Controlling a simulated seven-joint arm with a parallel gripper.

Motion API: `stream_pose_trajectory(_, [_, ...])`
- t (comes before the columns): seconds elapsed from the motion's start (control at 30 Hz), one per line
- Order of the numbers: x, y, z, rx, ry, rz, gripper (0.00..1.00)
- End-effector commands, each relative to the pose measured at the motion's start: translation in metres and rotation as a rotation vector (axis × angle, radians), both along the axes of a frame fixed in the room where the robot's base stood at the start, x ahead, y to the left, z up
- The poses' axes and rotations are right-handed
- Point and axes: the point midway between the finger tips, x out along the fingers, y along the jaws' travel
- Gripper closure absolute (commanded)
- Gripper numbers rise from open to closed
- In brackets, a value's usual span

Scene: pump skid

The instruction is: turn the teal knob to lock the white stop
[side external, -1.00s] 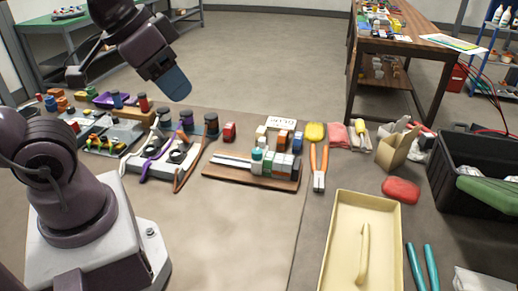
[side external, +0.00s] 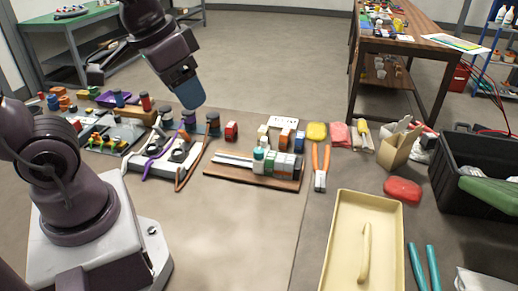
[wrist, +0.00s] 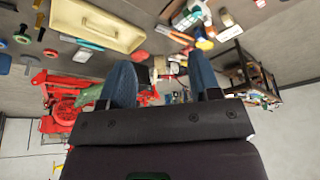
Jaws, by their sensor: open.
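A small teal knob (side external: 258,153) sits on top of a white block, which I take as the white stop (side external: 258,166), on a brown board (side external: 225,172) with a pale rail. The stop is at the left end of a row of white, grey, orange and green blocks. My gripper (side external: 189,95) has blue fingers and hangs in the air up and left of the board, apart from everything. In the wrist view my gripper (wrist: 162,80) shows its two fingers spread with nothing held between them.
Left of the board stands a white fixture (side external: 150,165) with dark knobs and purple and orange straps. Orange-handled pliers (side external: 320,165) lie to its right. A cream tray (side external: 340,240) and a black crate (side external: 470,195) are farther right. The mat before the board is clear.

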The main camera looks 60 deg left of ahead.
Motion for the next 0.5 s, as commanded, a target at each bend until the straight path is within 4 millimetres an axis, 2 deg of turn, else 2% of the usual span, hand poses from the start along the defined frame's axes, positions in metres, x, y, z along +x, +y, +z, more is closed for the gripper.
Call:
stream_pose_trajectory(0.27, [0.072,0.033,-0.041,-0.046,0.229,0.2,0.43])
stream_pose_trajectory(0.5, [0.135,0.071,-0.1,-0.088,0.364,0.475,0.43])
